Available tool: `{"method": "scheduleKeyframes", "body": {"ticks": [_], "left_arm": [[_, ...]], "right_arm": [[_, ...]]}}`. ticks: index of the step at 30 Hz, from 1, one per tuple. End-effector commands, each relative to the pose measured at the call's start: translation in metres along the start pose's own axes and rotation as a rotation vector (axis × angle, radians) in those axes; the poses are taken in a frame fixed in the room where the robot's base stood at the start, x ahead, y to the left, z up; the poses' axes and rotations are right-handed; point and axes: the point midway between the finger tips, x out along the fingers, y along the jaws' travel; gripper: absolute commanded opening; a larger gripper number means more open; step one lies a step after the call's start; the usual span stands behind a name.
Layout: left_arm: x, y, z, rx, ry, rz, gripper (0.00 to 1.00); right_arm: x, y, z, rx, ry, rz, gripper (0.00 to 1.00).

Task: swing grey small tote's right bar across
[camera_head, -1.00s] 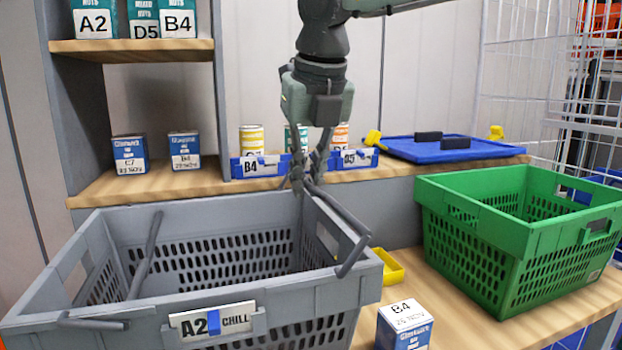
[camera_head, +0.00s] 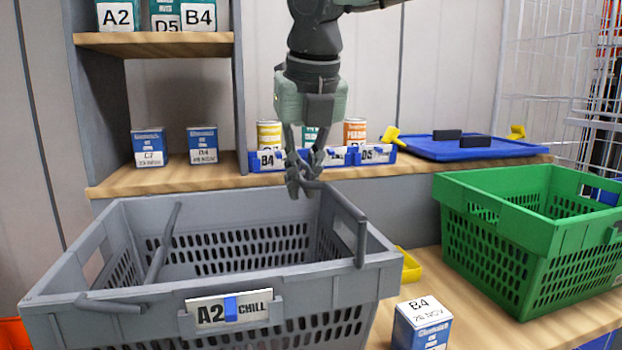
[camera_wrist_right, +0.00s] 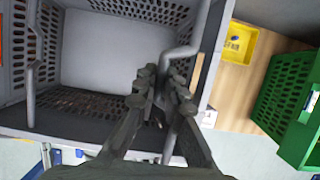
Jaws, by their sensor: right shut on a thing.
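The grey small tote (camera_head: 130,300) stands at the front left with an A2 CHILL label (camera_head: 229,310). Its right bar (camera_head: 340,208) rises at the tote's right side, with its near end down by the front right corner. My right gripper (camera_head: 303,188) points down near the tote's back right corner, shut on the far end of this bar. The right wrist view shows the right bar (camera_wrist_right: 196,35) bending in to my right gripper's fingers (camera_wrist_right: 160,92). The left bar (camera_head: 163,248) leans at the tote's left side. My left gripper is not in view.
A green tote (camera_head: 500,240) stands to the right. A B4 carton (camera_head: 421,325) and a yellow bin (camera_head: 410,265) sit close beside the grey tote. Behind are a shelf (camera_head: 160,170) with cans and cartons and a blue lid (camera_head: 470,147). The grey tote's visible interior is empty.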

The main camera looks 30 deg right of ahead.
Motion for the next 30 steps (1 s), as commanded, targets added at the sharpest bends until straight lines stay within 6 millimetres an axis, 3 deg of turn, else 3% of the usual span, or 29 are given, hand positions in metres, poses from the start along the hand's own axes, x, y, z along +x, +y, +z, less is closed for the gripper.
{"method": "scheduleKeyframes", "body": {"ticks": [30], "left_arm": [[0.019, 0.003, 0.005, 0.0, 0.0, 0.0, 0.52]], "right_arm": [[0.023, 0.019, -0.008, -0.001, 0.003, -0.003, 0.04]]}}
